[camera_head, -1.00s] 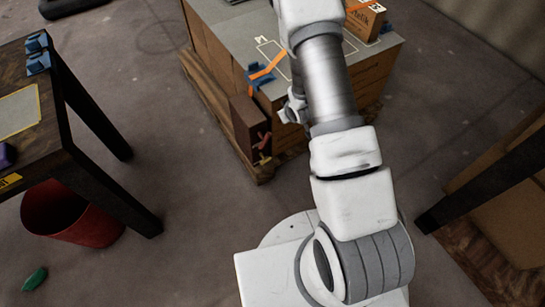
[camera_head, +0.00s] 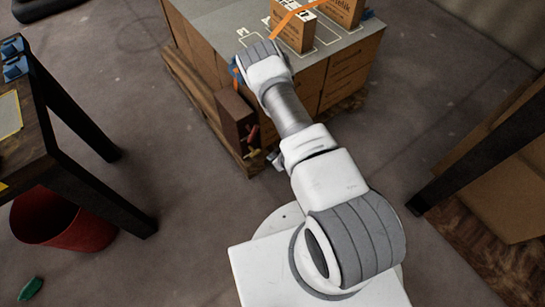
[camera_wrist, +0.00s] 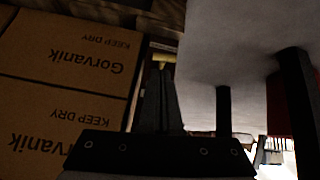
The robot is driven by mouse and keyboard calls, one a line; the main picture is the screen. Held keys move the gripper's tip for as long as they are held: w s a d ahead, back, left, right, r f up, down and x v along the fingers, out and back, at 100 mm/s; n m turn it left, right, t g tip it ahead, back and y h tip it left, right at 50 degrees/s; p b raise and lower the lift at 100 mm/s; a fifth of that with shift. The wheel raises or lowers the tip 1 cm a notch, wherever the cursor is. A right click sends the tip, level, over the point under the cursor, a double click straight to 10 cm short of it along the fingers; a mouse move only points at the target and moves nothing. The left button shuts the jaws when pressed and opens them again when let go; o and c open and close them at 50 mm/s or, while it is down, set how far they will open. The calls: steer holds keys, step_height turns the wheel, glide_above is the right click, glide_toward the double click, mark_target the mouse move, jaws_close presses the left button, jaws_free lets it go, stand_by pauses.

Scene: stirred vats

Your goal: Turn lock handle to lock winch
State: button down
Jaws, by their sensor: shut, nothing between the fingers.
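A dark brown box (camera_head: 233,115) is fixed to the near left side of the crate stack. A small red handle (camera_head: 252,134) shows on its right side; I cannot tell for sure that it is the lock handle. A blue winch-like fitting (camera_head: 235,72) sits at the stack's top edge, mostly hidden by my arm. My gripper (camera_head: 276,160) is low in front of the stack, mostly hidden under my arm. In the wrist view my gripper (camera_wrist: 161,75) is shut and empty. A small yellowish part (camera_wrist: 163,57) shows just beyond the fingertips; contact is unclear.
Cartons (camera_head: 294,32) stand on the crate stack (camera_head: 345,70), with an orange strap (camera_head: 292,17) beside them. A dark table (camera_head: 30,120) and a red bin (camera_head: 62,222) are at left. Another table leg (camera_head: 450,175) is at right. Floor between is open.

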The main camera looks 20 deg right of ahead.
mark_target(252, 150)
steer(key=w+b+x, duration=0.1)
steer(key=b+x, duration=0.3)
steer(key=x, duration=0.6)
steer(key=shift+r, duration=0.2)
